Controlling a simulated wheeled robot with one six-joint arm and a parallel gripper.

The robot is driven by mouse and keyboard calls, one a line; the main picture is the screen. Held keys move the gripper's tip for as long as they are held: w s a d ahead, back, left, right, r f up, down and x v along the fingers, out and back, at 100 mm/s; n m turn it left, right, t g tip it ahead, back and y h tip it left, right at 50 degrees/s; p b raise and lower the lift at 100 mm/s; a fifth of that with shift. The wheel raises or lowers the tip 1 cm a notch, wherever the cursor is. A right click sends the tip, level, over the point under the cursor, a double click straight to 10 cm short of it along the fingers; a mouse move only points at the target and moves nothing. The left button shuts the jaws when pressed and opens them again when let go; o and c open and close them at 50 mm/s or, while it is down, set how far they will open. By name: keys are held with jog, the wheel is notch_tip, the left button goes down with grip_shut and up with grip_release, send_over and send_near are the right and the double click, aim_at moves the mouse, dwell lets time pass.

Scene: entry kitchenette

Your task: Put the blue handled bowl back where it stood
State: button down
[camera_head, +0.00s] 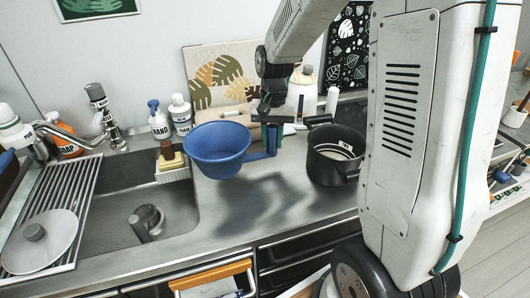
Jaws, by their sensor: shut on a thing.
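The blue handled bowl (216,150) hangs upright in the air over the steel counter, just right of the sink. Its handle points right, and my gripper (271,136) is shut on that handle from above. A shadow lies on the counter below and to the right of the bowl, apart from it. Part of the handle is hidden by the gripper fingers. The frame does not show which spot the bowl stood on.
A black pot (331,165) stands close right of the gripper. The sink (150,200) lies left, with a drying rack (70,195) and a lid (40,242). Bottles (180,115) and boards (222,72) line the wall. Counter (245,215) below the bowl is clear.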

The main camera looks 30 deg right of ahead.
aim_at(272, 152)
jog(key=shift+f, duration=2.25)
jog(key=shift+f, duration=0.15)
jog(key=c, duration=1.1)
grip_release()
jog(key=shift+c, duration=0.2)
